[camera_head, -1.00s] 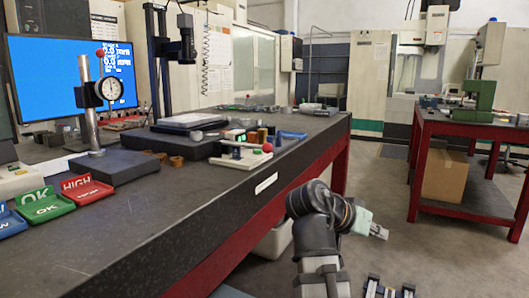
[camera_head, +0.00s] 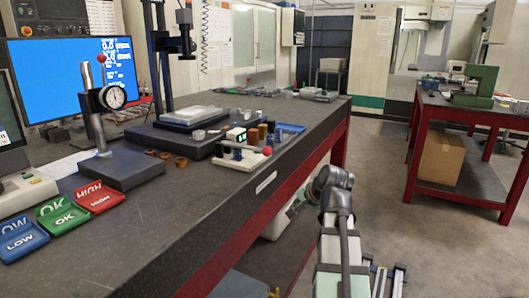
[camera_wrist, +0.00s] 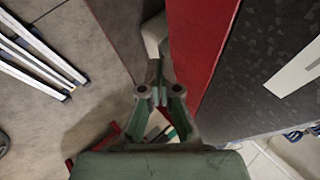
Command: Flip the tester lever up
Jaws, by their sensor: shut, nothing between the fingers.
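A small white tester (camera_head: 238,157) stands near the front edge of the dark bench. A red ball (camera_head: 267,150) is at its right end, low beside its base; I take it for the lever's knob, but the lever is too small to make out clearly. My gripper (camera_wrist: 158,70) shows in the wrist view with its fingers together and nothing between them. It is beside the bench's red frame, apart from the tester. In the head view the gripper is mostly hidden behind my arm, below the bench edge. The tester is not clearly visible in the wrist view.
The dark bench (camera_head: 190,210) has a red frame (camera_wrist: 203,45). A dial gauge stand (camera_head: 115,97), several small cylinders and coloured LOW, OK (camera_head: 67,212) and HIGH trays stand on it. A second red-framed table (camera_head: 475,115) is at the right, with open floor between.

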